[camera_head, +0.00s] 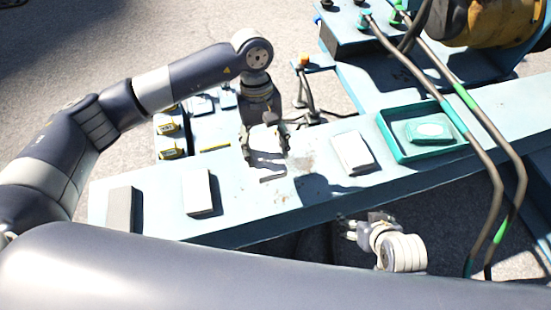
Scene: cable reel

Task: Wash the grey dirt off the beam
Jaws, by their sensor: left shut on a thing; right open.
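The beam (255,208) is a long pale blue bar running from lower left to upper right. Small brown-grey specks of dirt (308,166) show on its top, right of my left gripper. My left gripper (266,153) points down over the middle of the beam. It is shut on a white thing (264,138), mostly hidden by the fingers; whether this touches the beam is unclear. My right gripper (358,228) is open and empty, beside the beam's near edge.
A grey block (121,209), a white block (197,192) and another white block (352,152) lie on the beam. Two hoses (489,165) hang across its right part. Behind it stand yellow-marked items (169,125) and a blue machine frame with a reel (490,22).

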